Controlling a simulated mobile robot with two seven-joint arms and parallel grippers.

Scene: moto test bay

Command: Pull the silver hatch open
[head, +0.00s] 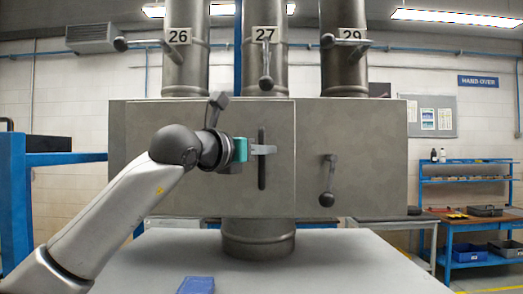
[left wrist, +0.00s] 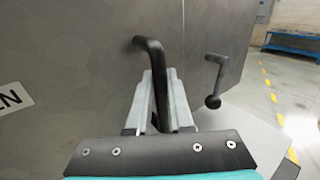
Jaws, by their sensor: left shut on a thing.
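The silver hatch (head: 279,187) is a flat grey panel on the front of a wide metal box; it looks shut, flush with the panel to its right. Its dark upright bar handle (head: 261,172) stands right of the hatch's middle. My left gripper (head: 265,150) reaches in from the left and is shut on this handle. In the left wrist view the black handle (left wrist: 149,50) rises between the two grey fingers (left wrist: 157,102), its top bent over above them. My arm hides part of the hatch's left side. My right gripper is in neither view.
A lever with a ball end (head: 328,180) sits right of the hatch; it also shows in the left wrist view (left wrist: 214,82). Numbered pipes (head: 265,75) with levers rise above the box. A pale table (head: 300,270) with a blue object (head: 196,285) lies in front.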

